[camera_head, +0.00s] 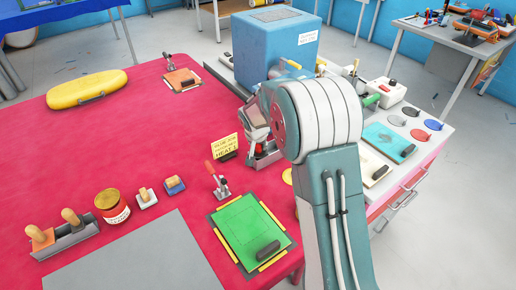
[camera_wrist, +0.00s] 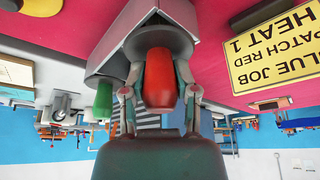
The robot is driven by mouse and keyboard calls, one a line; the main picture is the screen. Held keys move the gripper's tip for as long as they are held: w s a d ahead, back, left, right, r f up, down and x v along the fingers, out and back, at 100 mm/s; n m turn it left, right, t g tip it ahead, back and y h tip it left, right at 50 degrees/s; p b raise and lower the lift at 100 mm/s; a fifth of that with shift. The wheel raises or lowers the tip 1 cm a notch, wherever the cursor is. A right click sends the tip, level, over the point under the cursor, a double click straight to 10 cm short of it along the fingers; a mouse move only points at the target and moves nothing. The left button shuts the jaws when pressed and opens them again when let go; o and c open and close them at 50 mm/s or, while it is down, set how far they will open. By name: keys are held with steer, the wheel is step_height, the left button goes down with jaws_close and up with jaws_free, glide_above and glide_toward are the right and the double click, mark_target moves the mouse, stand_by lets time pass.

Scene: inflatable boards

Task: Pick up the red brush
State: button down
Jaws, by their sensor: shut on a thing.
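The red brush (camera_wrist: 160,66) shows its rounded red handle end in the wrist view, which looks upside down. My gripper (camera_wrist: 159,94) has one finger on each side of this handle and is shut on it. The brush's lower part is hidden by the handle and a grey metal holder (camera_wrist: 112,50), and I cannot tell whether it is still seated there. In the head view, the holder (camera_head: 266,160) stands on the red table, left of my arm, which hides part of the area.
A green handle (camera_wrist: 104,101) stands close beside the red one. A red-handled clamp (camera_head: 217,180) and green board (camera_head: 248,230) are nearer. The blue box (camera_head: 270,50) stands behind. The table's middle left is clear.

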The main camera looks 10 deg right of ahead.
step_height(320, 180, up, 3)
steer(key=shift+f, duration=0.15)
steer(key=s+d+r, duration=0.1)
steer(key=s+r, duration=0.8)
steer(key=s, duration=0.5)
steer(key=shift+d+r, duration=0.3)
steer(key=shift+d, duration=0.1)
steer(key=c, duration=1.3)
jaws_free()
jaws_close()
